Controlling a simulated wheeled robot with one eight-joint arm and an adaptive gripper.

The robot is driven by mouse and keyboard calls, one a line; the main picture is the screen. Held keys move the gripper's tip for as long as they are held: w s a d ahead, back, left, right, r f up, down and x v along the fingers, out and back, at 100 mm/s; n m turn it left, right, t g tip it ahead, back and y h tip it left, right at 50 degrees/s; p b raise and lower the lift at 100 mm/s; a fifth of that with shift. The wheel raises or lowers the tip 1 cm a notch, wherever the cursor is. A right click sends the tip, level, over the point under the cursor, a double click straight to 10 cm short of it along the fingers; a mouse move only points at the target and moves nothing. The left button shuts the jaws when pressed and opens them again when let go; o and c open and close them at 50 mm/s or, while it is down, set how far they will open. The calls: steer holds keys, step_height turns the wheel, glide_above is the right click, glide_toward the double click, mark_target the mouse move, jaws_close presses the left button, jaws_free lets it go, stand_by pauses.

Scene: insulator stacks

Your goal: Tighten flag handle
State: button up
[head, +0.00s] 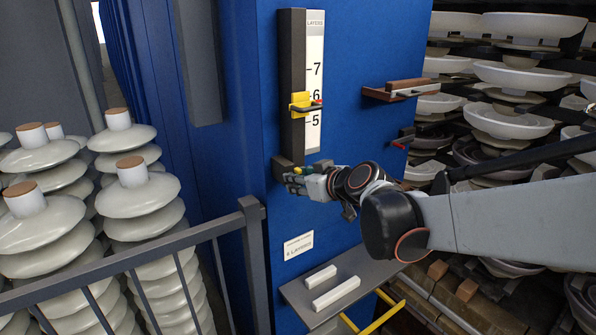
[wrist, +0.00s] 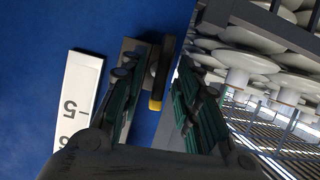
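My gripper (head: 308,178) is beside the lower end of a dark vertical track (head: 291,60) on the blue cabinet. In the wrist view its two green-padded fingers (wrist: 157,72) are spread open. Between them is a dark bar with a yellow end (wrist: 155,102), which looks like the flag handle, in front of a grey block (wrist: 130,62). A gap shows between the bar and the right finger; contact on the left is unclear. In the head view my fingers mostly hide this bar. A yellow slider (head: 301,103) with a red-tipped lever sits just below the 6 mark.
A white scale (head: 314,75) runs beside the track. A shelf (head: 355,275) with two white bars juts out below. A small ledge (head: 400,90) and a red-tipped part (head: 402,138) project at right. A grey railing (head: 130,258) and insulator stacks (head: 135,200) stand left.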

steer(key=shift+w+a+f, duration=0.2)
steer(key=shift+w+a, duration=0.05)
steer(key=shift+w, duration=0.1)
jaws_close()
